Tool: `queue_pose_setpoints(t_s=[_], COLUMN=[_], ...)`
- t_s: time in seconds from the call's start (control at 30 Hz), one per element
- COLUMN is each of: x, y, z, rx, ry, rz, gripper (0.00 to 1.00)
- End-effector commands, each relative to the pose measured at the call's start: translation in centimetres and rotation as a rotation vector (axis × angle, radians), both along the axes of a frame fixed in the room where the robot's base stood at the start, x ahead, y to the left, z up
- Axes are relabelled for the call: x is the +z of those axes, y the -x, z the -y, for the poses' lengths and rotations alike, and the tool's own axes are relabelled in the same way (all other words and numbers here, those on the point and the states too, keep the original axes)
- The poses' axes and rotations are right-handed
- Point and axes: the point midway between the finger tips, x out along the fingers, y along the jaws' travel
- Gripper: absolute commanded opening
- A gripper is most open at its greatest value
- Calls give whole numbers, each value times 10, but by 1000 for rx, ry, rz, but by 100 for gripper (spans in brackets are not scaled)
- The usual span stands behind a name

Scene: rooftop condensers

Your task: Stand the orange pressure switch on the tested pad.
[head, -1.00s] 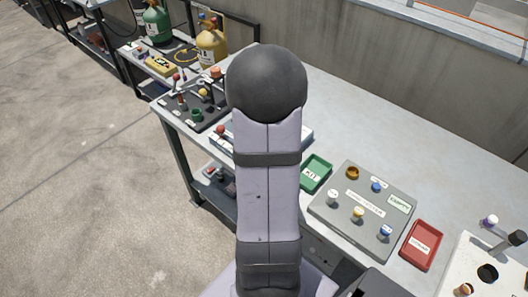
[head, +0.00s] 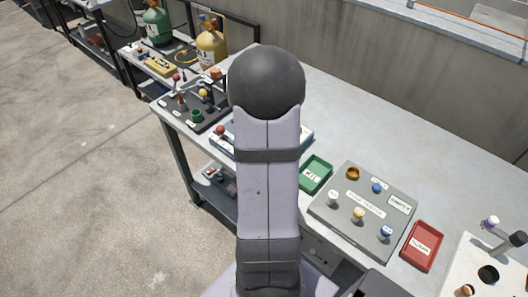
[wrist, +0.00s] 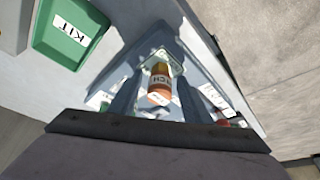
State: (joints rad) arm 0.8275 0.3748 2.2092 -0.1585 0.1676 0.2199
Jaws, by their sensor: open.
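The orange pressure switch (wrist: 160,80) is a short orange cylinder with a white label, partly legible as "CH". In the wrist view it lies between the two dark fingers of my open gripper (wrist: 160,88). A pale square with rounded corners (wrist: 162,58) shows around its far end; I cannot tell whether the switch rests on it. Blue-grey tray surface (wrist: 182,40) lies around it. White labels there are too small to read, so I cannot tell which pad is tested. In the head view my arm hides the switch and gripper.
A green KIT tray (head: 316,174) sits right of my arm; it also shows in the wrist view (wrist: 70,30). Further right are a grey board (head: 345,215) with several small parts and a red tray (head: 422,245). A dark rack (head: 190,118) stands left. The bench's back is clear.

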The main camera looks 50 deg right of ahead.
Motion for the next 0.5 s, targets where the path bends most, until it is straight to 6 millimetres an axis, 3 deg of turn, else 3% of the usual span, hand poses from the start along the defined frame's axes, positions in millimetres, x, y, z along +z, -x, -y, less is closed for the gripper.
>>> queue_pose_setpoints(t_s=[0.27,0.5], x=[14,45], y=[2,10], z=[-3,-12], rx=[-1,-1], ry=[2,4], rz=[2,4], gripper=[44,44])
